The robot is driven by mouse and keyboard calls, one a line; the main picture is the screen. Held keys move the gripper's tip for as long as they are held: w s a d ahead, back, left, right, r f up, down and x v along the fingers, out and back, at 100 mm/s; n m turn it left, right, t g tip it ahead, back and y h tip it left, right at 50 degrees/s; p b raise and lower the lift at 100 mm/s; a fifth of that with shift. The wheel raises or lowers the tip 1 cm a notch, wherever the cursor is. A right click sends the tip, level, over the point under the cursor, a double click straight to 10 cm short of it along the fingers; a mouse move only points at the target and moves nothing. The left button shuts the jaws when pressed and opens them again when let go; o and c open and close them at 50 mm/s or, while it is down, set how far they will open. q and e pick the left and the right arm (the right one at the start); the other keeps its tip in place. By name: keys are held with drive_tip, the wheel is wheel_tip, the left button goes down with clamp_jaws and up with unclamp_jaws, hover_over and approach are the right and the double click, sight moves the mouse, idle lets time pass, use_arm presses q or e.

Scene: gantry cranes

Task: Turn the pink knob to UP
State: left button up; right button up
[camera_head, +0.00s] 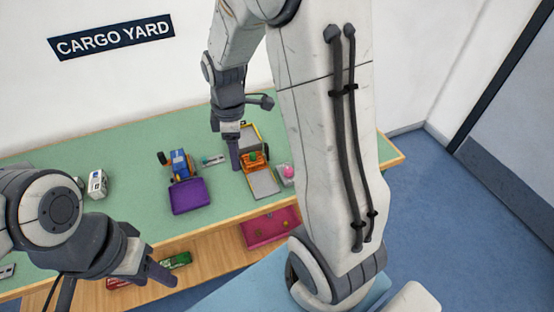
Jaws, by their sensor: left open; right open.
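The pink knob (288,171) sits on a small pale base at the right part of the green table, just left of my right arm's large white link. Its markings are too small to read. My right gripper (234,158) is open and points down over the table, to the left of the knob and apart from it, beside an orange and yellow crane model (254,160). My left gripper (158,276) is open at the lower left, in front of the table's front edge, far from the knob.
A blue loader with a purple bin (190,196) stands mid-table. A small white box (97,184) is at the left. A magenta tray (270,228) and a green toy vehicle (175,260) are on the wooden shelf below. The green tabletop (130,211) has free room around the bin.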

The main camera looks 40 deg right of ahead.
drive_tip(key=w+d+f+n+b, duration=0.1)
drive_tip(key=d+f+n, duration=0.1)
drive_tip(key=d+f, duration=0.5)
drive_tip(key=d+f+n+b, duration=0.1)
drive_tip(key=d+f, duration=0.2)
drive_tip(key=d, duration=0.8)
wheel_tip(320, 180, down, 10)
drive_tip(key=shift+f+p, duration=0.1)
drive_tip(key=shift+p, duration=0.6)
clamp_jaws()
